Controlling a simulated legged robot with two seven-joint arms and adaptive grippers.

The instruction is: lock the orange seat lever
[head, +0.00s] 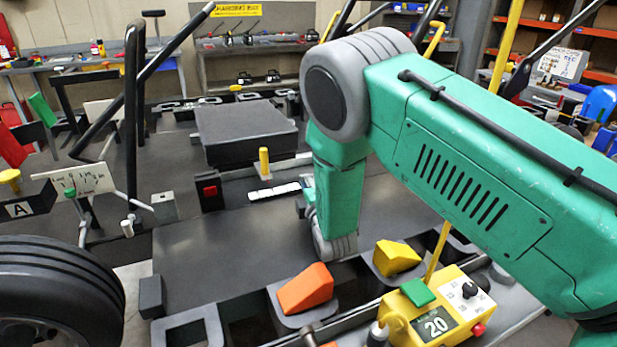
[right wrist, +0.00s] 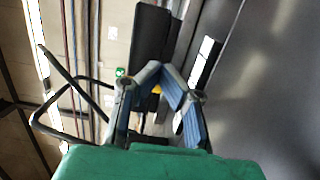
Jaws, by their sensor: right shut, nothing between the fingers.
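The only orange part I see is an orange wedge (head: 305,288) on a grey bracket at the front edge of the dark kart deck (head: 215,255). I cannot tell for certain that it is the seat lever. My right arm comes in from the right and bends down over the deck, behind the wedge and apart from it. In the head view its gripper is mostly hidden behind the arm. In the right wrist view my right gripper (right wrist: 163,72) is shut and empty, its tips close together. My left gripper is out of view.
A yellow wedge (head: 397,257) sits right of the orange one. A yellow control box (head: 437,308) marked 20 stands at front right. A black seat block (head: 247,134), a red button block (head: 209,190) and a yellow-topped post (head: 264,163) lie behind. A tire (head: 60,295) fills the lower left.

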